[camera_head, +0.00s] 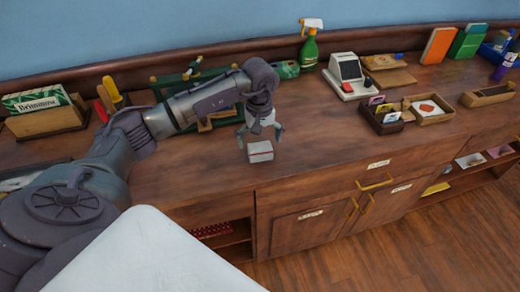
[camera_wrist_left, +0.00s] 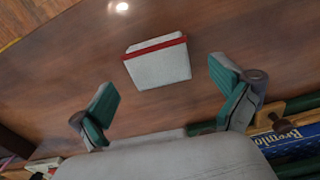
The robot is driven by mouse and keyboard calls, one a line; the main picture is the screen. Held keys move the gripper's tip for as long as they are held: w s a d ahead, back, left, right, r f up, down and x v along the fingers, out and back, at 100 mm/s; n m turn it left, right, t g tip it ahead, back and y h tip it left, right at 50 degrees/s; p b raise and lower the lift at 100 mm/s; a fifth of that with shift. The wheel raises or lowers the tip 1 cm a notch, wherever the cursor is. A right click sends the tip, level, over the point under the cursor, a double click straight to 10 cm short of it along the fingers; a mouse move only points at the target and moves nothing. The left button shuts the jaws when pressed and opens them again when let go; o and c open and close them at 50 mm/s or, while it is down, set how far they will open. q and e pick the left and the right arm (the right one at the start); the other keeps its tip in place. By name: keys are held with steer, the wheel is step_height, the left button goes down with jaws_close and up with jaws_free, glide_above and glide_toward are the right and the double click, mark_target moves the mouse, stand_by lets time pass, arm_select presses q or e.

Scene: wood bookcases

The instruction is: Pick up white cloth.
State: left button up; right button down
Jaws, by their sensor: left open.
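The white cloth (camera_head: 260,151) is a small folded block with a red stripe, lying on the wooden counter near its front edge. In the left wrist view the cloth (camera_wrist_left: 160,68) lies ahead of the fingers, with its red stripe on the far edge. My left gripper (camera_head: 260,136) is open and empty, just behind and above the cloth in the head view. In the left wrist view its two green-padded fingers (camera_wrist_left: 162,92) are spread wide, one to each side of the cloth's near edge. They do not appear to touch it. My right gripper is out of view.
A green rack (camera_head: 168,82) stands behind my arm. A green spray bottle (camera_head: 309,48), a card reader (camera_head: 347,73) and small wooden trays (camera_head: 428,110) are to the right. The counter (camera_head: 325,135) right of the cloth is clear. Drawers and cabinet doors are below.

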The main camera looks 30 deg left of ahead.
mark_target(260, 147)
arm_select(q)
step_height(260, 147, down, 3)
steer(key=shift+f, duration=0.2)
steer(key=c, duration=1.1)
steer(key=shift+r, duration=0.15)
steer(key=shift+r, duration=0.25)
steer(key=r, duration=0.3)
steer(key=shift+s+d+r+b, duration=0.2)
steer(key=shift+d+r+b, duration=0.15)
steer(key=shift+d+b, duration=0.05)
steer(key=s+d+r, duration=0.2)
steer(key=d, duration=0.1)
steer(key=s+d+r+b, duration=0.1)
steer(key=s+d+r, duration=0.3)
steer(key=d, duration=0.1)
steer(key=shift+s+d+r, duration=0.25)
steer(key=shift+s+d, duration=0.05)
steer(key=shift+s, duration=0.1)
